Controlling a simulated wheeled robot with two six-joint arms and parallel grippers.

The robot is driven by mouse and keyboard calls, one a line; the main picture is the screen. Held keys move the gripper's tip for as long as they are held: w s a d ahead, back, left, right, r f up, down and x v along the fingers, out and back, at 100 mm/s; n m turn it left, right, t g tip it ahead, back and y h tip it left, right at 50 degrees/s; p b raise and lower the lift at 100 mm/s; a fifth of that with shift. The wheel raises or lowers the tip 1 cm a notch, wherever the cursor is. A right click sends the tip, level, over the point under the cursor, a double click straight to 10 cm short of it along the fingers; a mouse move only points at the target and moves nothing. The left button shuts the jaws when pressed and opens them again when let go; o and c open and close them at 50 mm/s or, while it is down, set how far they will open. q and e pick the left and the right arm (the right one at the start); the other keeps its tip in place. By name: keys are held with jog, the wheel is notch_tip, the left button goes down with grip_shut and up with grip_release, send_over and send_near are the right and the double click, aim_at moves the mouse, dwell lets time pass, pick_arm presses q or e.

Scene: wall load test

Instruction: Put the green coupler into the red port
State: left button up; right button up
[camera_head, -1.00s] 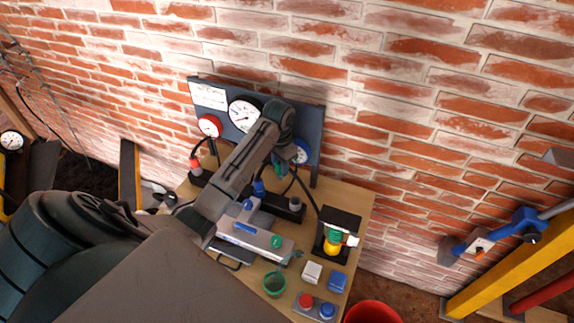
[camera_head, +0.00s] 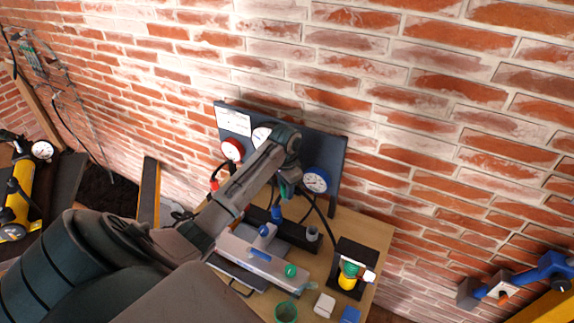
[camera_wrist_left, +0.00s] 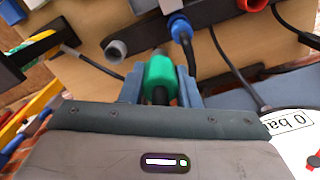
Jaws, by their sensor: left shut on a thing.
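My left gripper (camera_head: 288,184) is shut on the green coupler (camera_wrist_left: 160,74), in front of the gauge board (camera_head: 345,160). The coupler stands up between the fingers in the left wrist view, with a dark hose below it. A red fitting (camera_head: 214,184) sits at the left end of the dark manifold (camera_head: 292,231); it also shows at the top edge of the wrist view (camera_wrist_left: 252,5), partly cut off. The green coupler is apart from it. A blue coupler (camera_wrist_left: 180,28) sits in the manifold between them in the wrist view. My right gripper is not in view.
A grey port (camera_wrist_left: 115,48) is on the manifold's other end. A grey device with a green button (camera_head: 290,271), a black holder (camera_head: 355,250), a green cup (camera_head: 286,311) and small blocks crowd the table front. Black hoses hang near the gripper. The brick wall (camera_head: 440,110) stands behind.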

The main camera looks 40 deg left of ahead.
pick_arm(q)
jog(key=s+a, duration=0.2)
jog(key=a, duration=0.7)
jog(key=shift+s+a, duration=0.2)
jog(key=shift+a, duration=0.15)
jog(key=shift+a, duration=0.1)
dwell(0.3)
jog(key=s+a, duration=0.1)
jog(key=a, duration=0.6)
jog(key=shift+s+a, duration=0.25)
jog(key=shift+s, duration=0.15)
dwell(0.3)
notch_tip(320, 180, down, 6)
jog(key=b, duration=0.2)
jog(key=shift+f, duration=0.25)
dwell(0.5)
jog(key=shift+f, duration=0.15)
dwell(0.5)
